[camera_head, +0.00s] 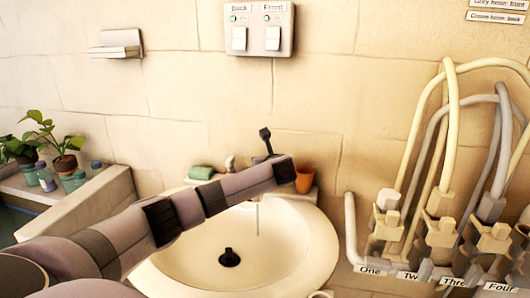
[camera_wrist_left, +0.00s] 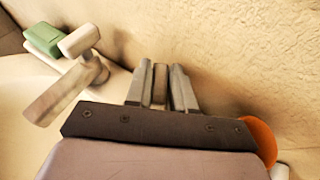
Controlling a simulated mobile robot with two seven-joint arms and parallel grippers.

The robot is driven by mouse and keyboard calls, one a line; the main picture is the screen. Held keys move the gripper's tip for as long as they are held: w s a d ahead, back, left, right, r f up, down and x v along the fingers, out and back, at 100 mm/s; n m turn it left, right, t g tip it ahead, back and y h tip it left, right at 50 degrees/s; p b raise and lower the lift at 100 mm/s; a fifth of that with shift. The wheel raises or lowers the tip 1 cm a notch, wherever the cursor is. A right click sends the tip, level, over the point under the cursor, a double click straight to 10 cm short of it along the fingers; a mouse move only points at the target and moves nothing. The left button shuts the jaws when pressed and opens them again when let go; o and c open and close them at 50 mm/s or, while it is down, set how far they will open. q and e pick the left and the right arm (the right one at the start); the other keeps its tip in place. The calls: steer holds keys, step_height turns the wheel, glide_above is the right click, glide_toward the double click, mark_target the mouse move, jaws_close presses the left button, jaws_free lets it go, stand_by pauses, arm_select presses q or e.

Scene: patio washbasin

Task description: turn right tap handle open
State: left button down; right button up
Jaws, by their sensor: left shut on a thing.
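My left gripper (camera_wrist_left: 160,72) is shut on a narrow grey-tan piece, the right tap handle (camera_wrist_left: 160,86), between its fingers behind the basin. In the head view my left arm crosses over the white basin (camera_head: 318,240) and hides most of the tap and the grip. A dark upright piece (camera_head: 265,136) sticks up behind the arm's end; I cannot tell what it belongs to. The tap's spout (camera_wrist_left: 58,95) and another handle (camera_wrist_left: 80,40) show left of the fingers in the left wrist view. My right gripper is not in view.
A green soap (camera_head: 201,172) lies left of the tap, and an orange cup (camera_head: 304,180) stands close right of my arm's end. Hoses with valves (camera_head: 441,232) fill the right side. Potted plants (camera_head: 66,164) stand at left.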

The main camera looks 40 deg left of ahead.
arm_select(q)
steer(key=shift+r+n+g+y, duration=0.2)
steer(key=shift+n+g+y, duration=0.1)
steer(key=shift+n+g, duration=0.15)
steer(key=shift+f+n+g+y+p, duration=0.15)
steer(key=shift+n+g+y+p, duration=0.25)
steer(key=shift+n+g, duration=0.35)
steer(key=shift+n+g+y, duration=0.3)
steer(key=shift+n+g, duration=0.2)
steer(key=shift+w+f+n+g+b, duration=0.1)
steer(key=shift+n+g+b, duration=0.4)
steer(key=shift+g+b, duration=0.15)
steer(key=shift+n+g+y+b, duration=0.3)
steer(key=shift+n+g+b, duration=0.1)
steer(key=shift+b, duration=0.5)
steer(key=n+g+b, duration=0.1)
steer(key=b, duration=0.6)
steer(key=shift+w, duration=0.15)
steer(key=g+b, duration=0.1)
steer(key=b, duration=0.1)
steer(key=shift+n+b, duration=0.3)
steer(key=shift+n, duration=0.1)
steer(key=shift+b, duration=0.45)
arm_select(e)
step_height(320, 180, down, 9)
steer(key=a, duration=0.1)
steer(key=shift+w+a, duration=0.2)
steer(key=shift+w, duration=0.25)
